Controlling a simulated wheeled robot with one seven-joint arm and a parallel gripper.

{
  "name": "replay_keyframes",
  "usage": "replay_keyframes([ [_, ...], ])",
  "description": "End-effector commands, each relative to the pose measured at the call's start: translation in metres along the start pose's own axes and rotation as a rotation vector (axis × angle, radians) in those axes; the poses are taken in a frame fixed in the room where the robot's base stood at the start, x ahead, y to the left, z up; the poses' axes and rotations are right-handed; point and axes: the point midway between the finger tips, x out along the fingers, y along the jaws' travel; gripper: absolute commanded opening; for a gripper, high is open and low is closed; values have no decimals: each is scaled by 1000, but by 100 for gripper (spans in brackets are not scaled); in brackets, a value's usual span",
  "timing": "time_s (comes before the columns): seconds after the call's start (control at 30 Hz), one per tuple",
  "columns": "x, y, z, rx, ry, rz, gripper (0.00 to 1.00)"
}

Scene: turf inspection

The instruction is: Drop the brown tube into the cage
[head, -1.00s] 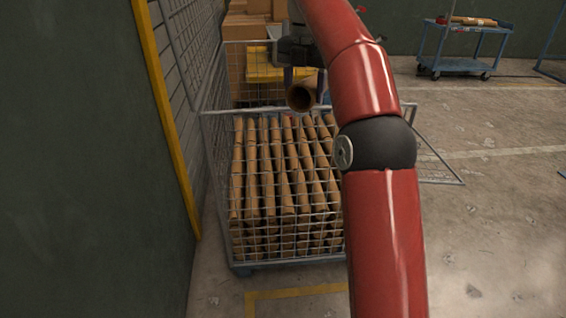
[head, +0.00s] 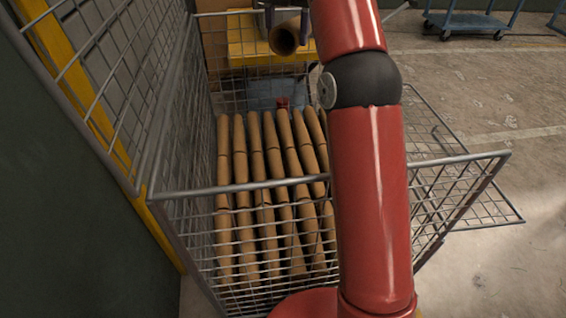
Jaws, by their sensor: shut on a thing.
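The brown tube (head: 284,38) shows end-on at the top of the head view, with its open round end toward me. My gripper (head: 286,14) is shut on it from above; the upper part of the gripper is cut off by the frame's top edge. The wire cage (head: 250,187) stands below and in front, with its near top rail crossing the view. Several brown tubes (head: 257,160) lie side by side in layers inside it. The held tube is above the far part of the cage in the picture, apart from the tubes inside. My red arm hides the cage's right part.
A mesh wall with a yellow post (head: 52,50) runs close along the left. A yellow surface (head: 240,55) is behind the cage. A mesh panel (head: 470,205) juts out at right. A blue cart (head: 470,22) stands at the far right; the floor there is clear.

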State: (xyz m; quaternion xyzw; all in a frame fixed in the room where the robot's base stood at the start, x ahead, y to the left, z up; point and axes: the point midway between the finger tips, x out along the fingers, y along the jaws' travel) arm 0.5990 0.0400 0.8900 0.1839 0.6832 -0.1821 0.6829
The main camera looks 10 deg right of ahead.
Motion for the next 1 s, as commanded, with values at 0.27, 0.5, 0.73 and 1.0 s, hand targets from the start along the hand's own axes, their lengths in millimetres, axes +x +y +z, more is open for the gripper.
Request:
replay_keyframes([
  [0.27, 18, 0, 0, -1, 1, -2, 34],
  [0.5, 45, -1, 0, 0, 1, -2, 34],
  [0.73, 59, 0, 0, 0, 0, -1, 34],
  [1.0, 60, 0, 0, 0, 0, 0, 34],
])
